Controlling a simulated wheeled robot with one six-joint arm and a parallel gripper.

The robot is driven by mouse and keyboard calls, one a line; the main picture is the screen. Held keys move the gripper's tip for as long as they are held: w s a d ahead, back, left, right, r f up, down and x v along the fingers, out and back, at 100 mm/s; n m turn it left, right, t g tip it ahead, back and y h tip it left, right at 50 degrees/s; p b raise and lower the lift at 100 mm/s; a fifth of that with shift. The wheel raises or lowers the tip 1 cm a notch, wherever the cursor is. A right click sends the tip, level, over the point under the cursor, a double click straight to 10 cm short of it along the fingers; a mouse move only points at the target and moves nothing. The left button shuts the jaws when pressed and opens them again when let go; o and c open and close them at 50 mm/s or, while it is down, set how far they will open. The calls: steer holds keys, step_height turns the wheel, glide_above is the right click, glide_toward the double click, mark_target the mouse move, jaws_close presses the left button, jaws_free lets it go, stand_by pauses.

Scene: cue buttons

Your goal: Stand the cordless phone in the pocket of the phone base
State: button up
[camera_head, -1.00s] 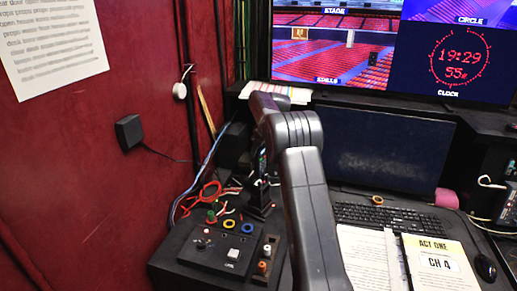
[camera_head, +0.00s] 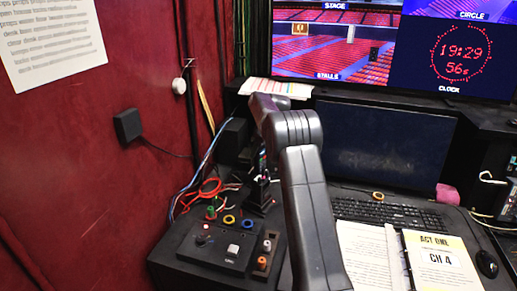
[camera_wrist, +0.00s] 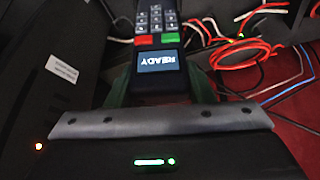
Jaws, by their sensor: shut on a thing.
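In the head view a narrow part of the phone (camera_head: 262,164) shows beside my arm, roughly upright. A small black block with a red light, which looks like the phone base (camera_head: 260,200), sits just below it. I cannot tell whether the phone's lower end is in the pocket. My arm hides most of the gripper in the head view.
A black button panel (camera_head: 222,245) stands in front of the base, with several coloured tape rolls and plugs nearby. Red cable (camera_wrist: 245,52) lies beside the phone. The keyboard (camera_head: 385,214) and open script (camera_head: 437,262) are to the right. A red wall bounds the left.

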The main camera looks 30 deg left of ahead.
steer(key=shift+f+b, duration=0.65)
steer(key=shift+f, duration=0.65)
steer(key=o, duration=1.6)
steer(key=b+v, duration=0.2)
steer(key=v, duration=1.2)
steer(key=shift+f, duration=0.1)
steer(key=shift+f, duration=0.1)
